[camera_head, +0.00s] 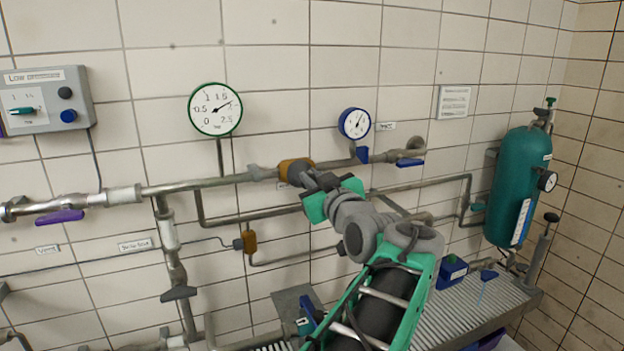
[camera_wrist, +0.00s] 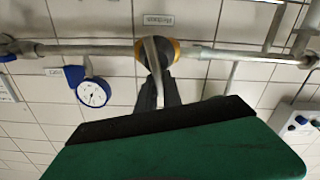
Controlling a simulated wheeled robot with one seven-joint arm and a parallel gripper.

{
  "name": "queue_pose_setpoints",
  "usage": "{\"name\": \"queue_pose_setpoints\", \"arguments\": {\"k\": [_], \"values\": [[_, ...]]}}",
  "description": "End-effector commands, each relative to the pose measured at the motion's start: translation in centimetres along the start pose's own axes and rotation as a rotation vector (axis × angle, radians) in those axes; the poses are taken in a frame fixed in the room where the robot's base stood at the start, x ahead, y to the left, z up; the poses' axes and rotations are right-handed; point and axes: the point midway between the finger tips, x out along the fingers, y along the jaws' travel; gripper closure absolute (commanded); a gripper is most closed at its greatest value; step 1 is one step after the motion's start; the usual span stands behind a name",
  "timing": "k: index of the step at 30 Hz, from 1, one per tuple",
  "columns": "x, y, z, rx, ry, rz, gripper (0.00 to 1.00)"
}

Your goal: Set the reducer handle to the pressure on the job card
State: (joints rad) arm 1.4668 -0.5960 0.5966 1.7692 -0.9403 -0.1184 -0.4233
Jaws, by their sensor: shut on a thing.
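The reducer (camera_head: 296,168) is a brass-coloured body on the upper pipe. In the wrist view it (camera_wrist: 172,50) appears upside down, with a grey bar handle (camera_wrist: 152,58) across its front. My gripper (camera_head: 312,181) is at the reducer's front, shut on this handle. Its dark fingers (camera_wrist: 158,92) show at the handle's end in the wrist view. The green-rimmed gauge (camera_head: 215,109), left of the reducer, has its needle near 2. A white sheet with print (camera_head: 453,101) hangs on the wall, too small to read; I cannot tell if it is the job card.
A blue-rimmed gauge (camera_head: 354,123) stands above the pipe, right of the reducer. A grey "Low pressure" box (camera_head: 45,99) is at the left. A purple lever (camera_head: 59,217) and blue lever (camera_head: 411,163) sit on the pipe. A green tank (camera_head: 518,185) stands right.

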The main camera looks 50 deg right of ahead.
Motion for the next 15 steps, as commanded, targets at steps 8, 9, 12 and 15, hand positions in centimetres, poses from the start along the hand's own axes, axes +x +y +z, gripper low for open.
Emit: {"name": "queue_pose_setpoints", "arguments": {"k": [8,9,12,15], "values": [[-0.01,0.10,0.16,0.054,0.000,0.000,1.00],[-0.02,0.14,0.18,0.072,0.001,0.001,1.00],[-0.01,0.28,0.32,0.130,0.001,0.001,1.00],[-0.02,0.45,0.35,0.198,0.001,0.001,1.00]]}}
